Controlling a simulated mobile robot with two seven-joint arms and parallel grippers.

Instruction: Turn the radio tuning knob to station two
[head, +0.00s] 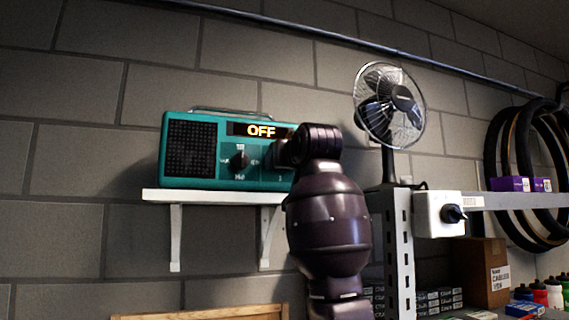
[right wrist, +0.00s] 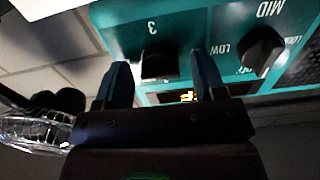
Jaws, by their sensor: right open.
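A teal radio (head: 192,184) with a dark speaker grille stands on a white wall shelf; its display (head: 261,130) reads OFF. A black knob (head: 240,160) with labels around it sits mid-front; in the right wrist view it is the knob (right wrist: 262,48) near MID and LOW. A second dark knob (right wrist: 160,66), with a 3 printed beside it, lies between the fingers of my right gripper (right wrist: 162,68). The fingers are open, one on each side; contact cannot be told. In the head view my right arm hides this knob and the radio's right end. My left gripper is out of view.
The white shelf (head: 150,196) is narrow. A black fan (head: 390,105) stands right of the radio, close to my arm. A white box with a black knob (head: 433,212) is on the metal rack. Tyres hang at far right. Free wall lies left.

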